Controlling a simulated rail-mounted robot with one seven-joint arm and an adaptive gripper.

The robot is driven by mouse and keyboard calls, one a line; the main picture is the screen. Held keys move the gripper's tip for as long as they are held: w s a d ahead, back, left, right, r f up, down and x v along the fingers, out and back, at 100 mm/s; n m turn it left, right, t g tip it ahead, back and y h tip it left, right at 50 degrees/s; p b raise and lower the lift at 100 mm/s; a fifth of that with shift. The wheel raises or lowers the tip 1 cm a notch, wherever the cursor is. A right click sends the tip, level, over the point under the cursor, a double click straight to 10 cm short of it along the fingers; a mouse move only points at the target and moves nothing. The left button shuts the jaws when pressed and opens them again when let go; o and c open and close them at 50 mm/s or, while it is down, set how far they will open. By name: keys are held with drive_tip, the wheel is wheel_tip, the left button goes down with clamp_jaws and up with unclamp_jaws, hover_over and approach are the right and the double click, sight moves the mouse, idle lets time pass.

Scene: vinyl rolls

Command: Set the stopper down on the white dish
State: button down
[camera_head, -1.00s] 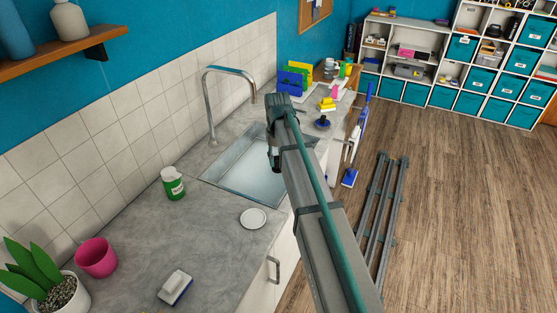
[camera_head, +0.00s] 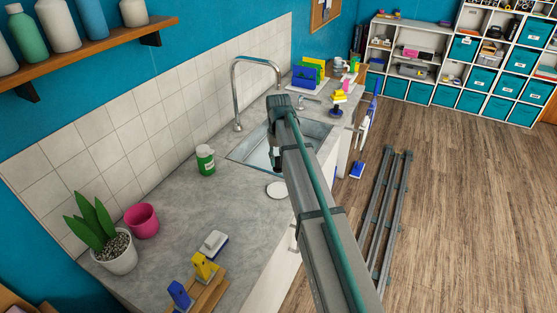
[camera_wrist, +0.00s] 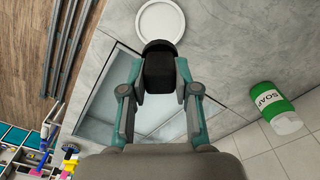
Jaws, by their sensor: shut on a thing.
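The white dish (camera_head: 276,190) lies flat on the grey counter just in front of the sink. It also shows at the top of the wrist view (camera_wrist: 162,22). My gripper (camera_wrist: 159,72) is shut on the black stopper (camera_wrist: 158,49), whose rounded dark end shows between and beyond the fingertips. In the wrist view the stopper's end overlaps the dish's near edge. In the head view my gripper (camera_head: 276,158) hangs over the sink's near end, close to the dish; the stopper is hard to make out there. I cannot tell the exact height above the dish.
The sink (camera_head: 247,152) with a tall faucet (camera_head: 235,90) lies beside the dish. A green soap container (camera_head: 205,160) stands on the counter to the left. A white-and-blue brush (camera_head: 213,243), pink cup (camera_head: 142,220) and potted plant (camera_head: 112,245) are nearer. Bare counter surrounds the dish.

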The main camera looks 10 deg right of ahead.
drive_tip(key=shift+f+b, duration=1.3)
drive_tip(key=shift+f, duration=2.2)
drive_tip(key=shift+f, duration=0.15)
drive_tip(key=shift+f, duration=0.35)
drive_tip(key=shift+f, duration=0.15)
drive_tip(key=shift+f+b, duration=0.4)
drive_tip(key=shift+f, duration=0.15)
drive_tip(key=shift+f, duration=0.15)
drive_tip(key=shift+f, duration=0.5)
drive_tip(key=shift+f, duration=0.15)
